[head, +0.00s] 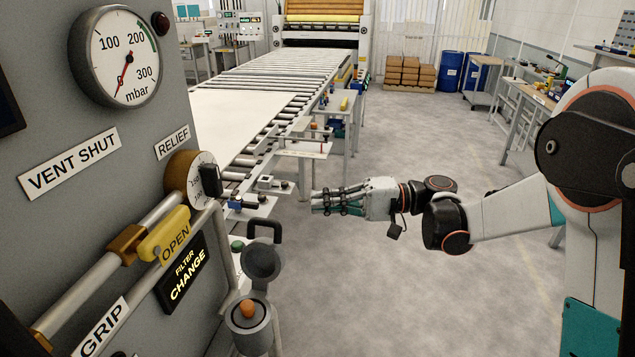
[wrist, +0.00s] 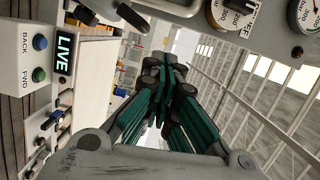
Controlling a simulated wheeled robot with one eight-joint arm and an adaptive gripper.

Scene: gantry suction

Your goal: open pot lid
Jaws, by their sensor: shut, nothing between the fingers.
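The grey filter pot (head: 250,338) stands beside the panel at the lower middle of the head view. Its round dark lid (head: 262,262) stands raised behind the mouth, with a dark loop handle (head: 264,229) at its top. An orange piece (head: 247,308) shows in the open mouth. My gripper (head: 316,201) is shut and empty, held out level to the right of the panel, beyond and above the pot and clear of it. In the wrist view its green-padded fingers (wrist: 160,75) lie together. I cannot make out the pot there.
The grey panel (head: 60,240) fills the left, with a gauge (head: 121,55), a round relief knob (head: 194,178) and a yellow handle (head: 164,235) on a rail. The roller conveyor (head: 260,80) runs behind. A button box (wrist: 38,60) shows in the wrist view. The floor at right is clear.

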